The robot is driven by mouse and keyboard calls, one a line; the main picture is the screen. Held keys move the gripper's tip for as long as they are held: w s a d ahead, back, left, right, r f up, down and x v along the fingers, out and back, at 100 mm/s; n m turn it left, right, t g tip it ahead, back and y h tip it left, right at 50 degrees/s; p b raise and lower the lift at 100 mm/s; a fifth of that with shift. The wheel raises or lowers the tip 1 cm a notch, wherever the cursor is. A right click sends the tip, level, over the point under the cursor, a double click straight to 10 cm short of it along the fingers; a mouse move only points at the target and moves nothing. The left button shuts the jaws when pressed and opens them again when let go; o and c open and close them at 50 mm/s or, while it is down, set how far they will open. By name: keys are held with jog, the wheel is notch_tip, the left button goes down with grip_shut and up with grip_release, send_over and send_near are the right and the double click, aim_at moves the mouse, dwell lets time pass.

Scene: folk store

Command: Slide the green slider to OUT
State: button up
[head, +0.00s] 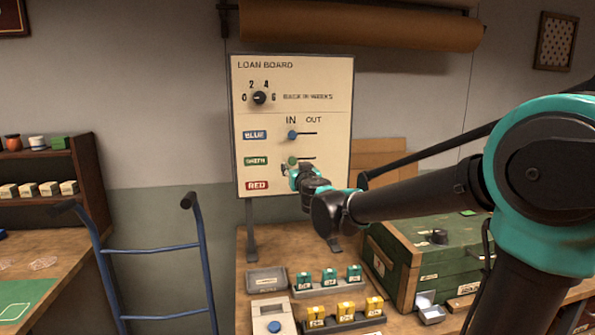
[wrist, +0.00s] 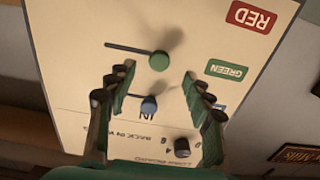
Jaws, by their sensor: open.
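The loan board (head: 340,75) stands upright at the back. The green slider (head: 292,160) sits at the IN end of its slot, beside the GREEN label (head: 256,161); the slot runs right toward OUT. My gripper (head: 292,171) is in front of the board by this slider and partly hides the lower board. In the wrist view, which is upside down, the green slider (wrist: 159,61) shows between and just beyond the open fingertips of my gripper (wrist: 159,73). Its slot runs left there. Contact cannot be told.
The blue slider (head: 292,135) is above, also under IN; a black dial (head: 259,98) is higher. The RED row's slider is hidden. Below are a bench with small teal boxes (head: 328,276) and yellow boxes (head: 345,309), and a green chest (head: 430,245) at right.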

aim_at(293, 162)
jog(key=shift+x, duration=3.05)
jog(key=c, duration=0.9)
jog(key=shift+o, duration=0.2)
